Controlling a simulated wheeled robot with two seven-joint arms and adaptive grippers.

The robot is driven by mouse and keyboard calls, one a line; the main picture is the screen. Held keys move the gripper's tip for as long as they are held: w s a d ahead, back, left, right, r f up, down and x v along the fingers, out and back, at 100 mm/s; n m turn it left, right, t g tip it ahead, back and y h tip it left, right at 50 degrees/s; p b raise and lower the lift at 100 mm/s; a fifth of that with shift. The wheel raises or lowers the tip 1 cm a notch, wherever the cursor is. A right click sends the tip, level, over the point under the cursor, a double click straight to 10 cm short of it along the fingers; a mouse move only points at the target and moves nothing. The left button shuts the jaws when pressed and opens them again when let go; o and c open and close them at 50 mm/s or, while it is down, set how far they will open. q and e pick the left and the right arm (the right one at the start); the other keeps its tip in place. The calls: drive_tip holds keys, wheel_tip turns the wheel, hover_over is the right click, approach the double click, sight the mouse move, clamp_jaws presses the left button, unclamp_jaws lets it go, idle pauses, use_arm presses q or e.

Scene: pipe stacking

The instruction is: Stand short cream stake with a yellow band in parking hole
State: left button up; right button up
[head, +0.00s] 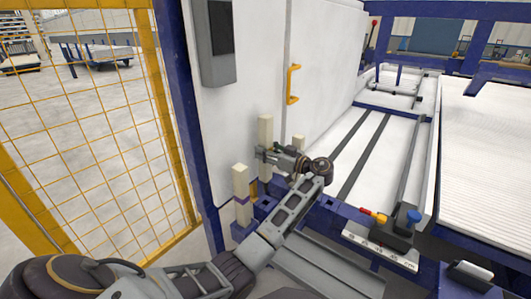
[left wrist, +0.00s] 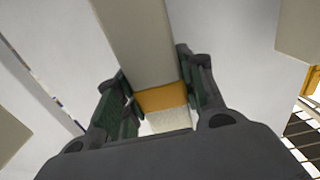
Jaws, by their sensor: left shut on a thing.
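My left gripper (head: 264,154) is shut on a cream stake (head: 265,131), which stands roughly upright and rises above the fingers. In the left wrist view the stake (left wrist: 136,40) runs between the two fingers (left wrist: 155,100), with a yellow-orange band (left wrist: 162,98) at the fingers and cream beyond it. A blue rail (head: 325,210) with dark square openings lies below and right of the gripper. The held stake's foot is hidden in the head view, so I cannot tell whether it is in a hole. My right gripper is not in view.
A cream stake with a purple band (head: 241,197) stands close left of the gripper. A white panel (head: 250,70) rises behind. A yellow mesh fence (head: 90,130) is at left.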

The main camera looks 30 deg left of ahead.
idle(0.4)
use_arm(q)
drive_tip(key=shift+f+b, duration=1)
drive_tip(key=shift+f, duration=1.25)
